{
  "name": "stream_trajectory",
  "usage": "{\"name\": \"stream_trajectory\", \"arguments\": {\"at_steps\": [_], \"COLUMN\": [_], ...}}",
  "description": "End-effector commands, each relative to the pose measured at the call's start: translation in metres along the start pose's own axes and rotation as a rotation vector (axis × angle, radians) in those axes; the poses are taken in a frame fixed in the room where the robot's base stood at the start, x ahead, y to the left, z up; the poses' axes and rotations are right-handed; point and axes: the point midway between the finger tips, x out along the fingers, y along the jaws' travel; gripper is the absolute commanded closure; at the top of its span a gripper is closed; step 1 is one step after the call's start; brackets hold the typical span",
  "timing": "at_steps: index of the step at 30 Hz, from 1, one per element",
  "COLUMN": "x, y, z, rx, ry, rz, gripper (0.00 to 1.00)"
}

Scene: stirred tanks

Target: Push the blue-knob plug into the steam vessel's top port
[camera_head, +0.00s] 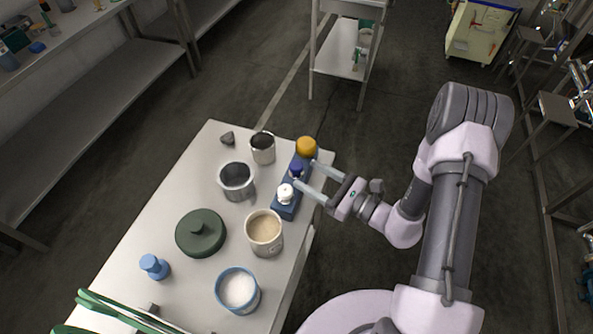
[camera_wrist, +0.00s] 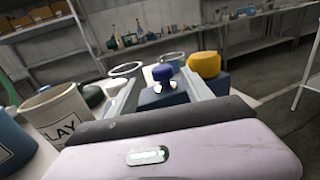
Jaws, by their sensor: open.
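The blue-knob plug (camera_head: 296,168) stands upright in a dark blue rack (camera_head: 285,208), between a yellow-knob plug (camera_head: 307,146) and a white-knob plug (camera_head: 285,193). In the wrist view its dark blue knob (camera_wrist: 163,73) is ahead, between my fingers. My gripper (camera_head: 305,174) is open, with its two fingers reaching in from the right on either side of the blue knob. Whether the fingers touch the knob I cannot tell. The white knob is hidden in the wrist view. I cannot make out the steam vessel or its top port in either view.
On the table (camera_head: 185,190) stand a grey metal pot (camera_head: 236,181), a metal cup (camera_head: 262,148), a beige-filled pot (camera_head: 264,233), a dark green lid (camera_head: 201,233), a blue-rimmed pot (camera_head: 237,289) and a blue stopper (camera_head: 154,266). Green handles lie at the near left edge.

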Motion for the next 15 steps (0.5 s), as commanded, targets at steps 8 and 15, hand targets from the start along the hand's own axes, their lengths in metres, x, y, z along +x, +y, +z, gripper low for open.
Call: {"name": "stream_trajectory", "arguments": {"at_steps": [8,15], "x": [0.048,0.054], "y": [-0.003,-0.004], "z": [-0.004,-0.002], "rx": [-0.003,0.000], "ry": [0.000,0.000], "rz": [0.006,0.002], "gripper": [0.41,0.41]}}
